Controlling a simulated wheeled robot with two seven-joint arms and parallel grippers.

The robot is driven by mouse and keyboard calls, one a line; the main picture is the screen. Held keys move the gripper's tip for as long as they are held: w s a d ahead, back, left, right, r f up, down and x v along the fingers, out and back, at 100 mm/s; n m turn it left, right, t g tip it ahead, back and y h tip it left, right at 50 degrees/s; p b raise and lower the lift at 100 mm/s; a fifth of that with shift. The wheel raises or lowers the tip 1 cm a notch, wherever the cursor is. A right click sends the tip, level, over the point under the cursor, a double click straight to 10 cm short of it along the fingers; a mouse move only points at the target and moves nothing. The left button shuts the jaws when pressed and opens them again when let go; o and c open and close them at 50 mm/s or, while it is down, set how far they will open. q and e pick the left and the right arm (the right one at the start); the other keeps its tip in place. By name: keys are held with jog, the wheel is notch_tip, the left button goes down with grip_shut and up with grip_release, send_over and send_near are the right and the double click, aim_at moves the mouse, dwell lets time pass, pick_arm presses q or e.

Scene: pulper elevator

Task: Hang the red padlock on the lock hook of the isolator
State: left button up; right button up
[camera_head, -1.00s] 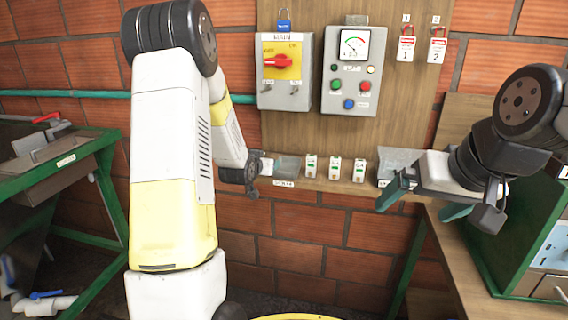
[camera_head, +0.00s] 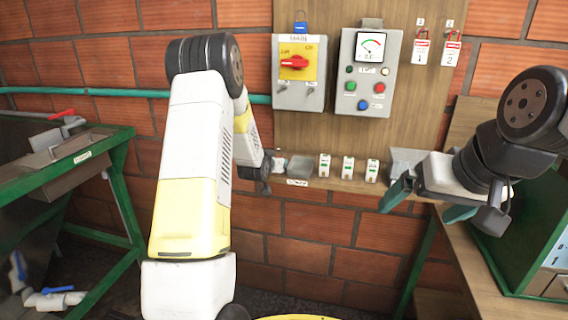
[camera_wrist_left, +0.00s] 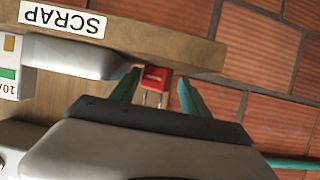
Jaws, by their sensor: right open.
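In the left wrist view a small red padlock (camera_wrist_left: 156,78) with a silver shackle shows at the wooden ledge. It lies between the teal fingers of my left gripper (camera_wrist_left: 158,88), with a gap on each side, so that gripper is open. In the head view my left gripper (camera_head: 266,178) is at the ledge's left end, its fingers mostly hidden. The isolator (camera_head: 298,97) is a grey box with a yellow plate and red handle, up on the board. Its lock hook is too small to make out. My right gripper (camera_head: 428,204) is open and empty at the right.
Breakers (camera_head: 348,167) and a grey tray (camera_head: 301,168) stand on the ledge. Green-framed benches (camera_head: 118,140) flank the space.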

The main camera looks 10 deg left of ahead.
pick_arm(q)
jog(key=shift+s, duration=0.15)
grip_shut()
jog(key=shift+s+a, duration=0.1)
jog(key=shift+r, duration=0.15)
jog(key=shift+r, duration=0.25)
notch_tip(320, 180, up, 3)
jog(key=shift+a+r, duration=0.1)
jog(key=s+a+r, duration=0.1)
jog(key=s+a, duration=0.3)
jog(key=s, duration=1)
jog(key=s+d+m+h, duration=0.3)
jog(key=s+d, duration=0.1)
jog(key=d, duration=0.6)
jog(key=shift+s+d+f+g+h, duration=0.2)
jog(key=shift+d+g+h, duration=0.1)
jog(key=shift+d+h, duration=0.1)
